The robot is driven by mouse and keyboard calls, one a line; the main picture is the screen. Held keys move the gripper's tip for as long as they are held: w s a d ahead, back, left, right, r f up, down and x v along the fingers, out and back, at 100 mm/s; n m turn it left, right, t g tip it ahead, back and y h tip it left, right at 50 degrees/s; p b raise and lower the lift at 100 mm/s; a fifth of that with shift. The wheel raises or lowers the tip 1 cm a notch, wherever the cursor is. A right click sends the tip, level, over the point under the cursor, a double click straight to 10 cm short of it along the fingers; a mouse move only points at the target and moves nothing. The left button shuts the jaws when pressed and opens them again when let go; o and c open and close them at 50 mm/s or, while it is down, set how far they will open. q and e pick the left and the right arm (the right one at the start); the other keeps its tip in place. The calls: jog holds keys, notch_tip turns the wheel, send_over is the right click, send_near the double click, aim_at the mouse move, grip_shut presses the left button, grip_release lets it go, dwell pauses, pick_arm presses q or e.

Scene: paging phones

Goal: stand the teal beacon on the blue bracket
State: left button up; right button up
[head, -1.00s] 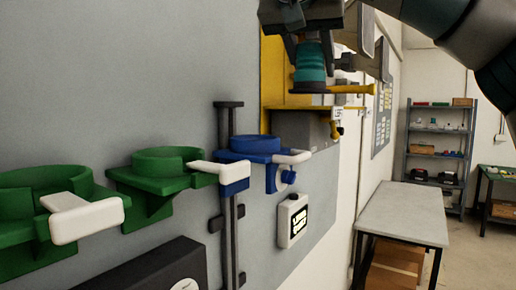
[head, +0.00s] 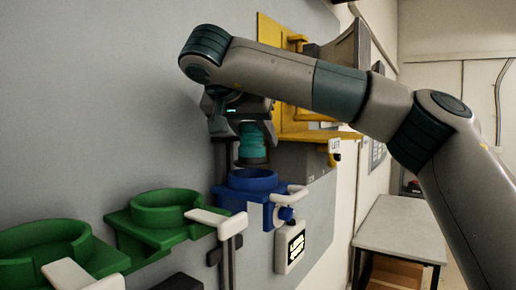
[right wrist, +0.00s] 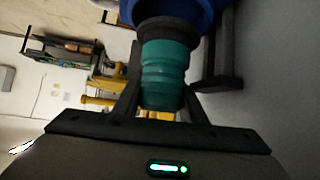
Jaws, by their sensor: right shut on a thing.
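The teal beacon (head: 252,142) has a dark base and hangs upright below my right gripper (head: 241,124), which is shut on it. In the head view it is just above the blue bracket (head: 232,196), whose round cup (head: 253,181) is mounted on the wall. In the right wrist view the teal beacon (right wrist: 164,67) sits between the fingers of my right gripper (right wrist: 160,100), and its dark base is close to the blue bracket (right wrist: 201,14). I cannot tell whether the base touches the cup's rim. My left gripper does not show.
Two green brackets (head: 164,214) (head: 45,248) with white tabs are to the left. A yellow bracket (head: 300,125) is behind my right arm. A grey table (head: 400,228) stands at the right.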

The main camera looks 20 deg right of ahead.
aim_at(258, 155)
dwell(0.3)
jog(key=shift+f+p, duration=0.95)
jog(key=shift+f, duration=1)
jog(key=shift+f, duration=0.15)
jog(key=o, duration=1.1)
jog(key=shift+o, duration=0.2)
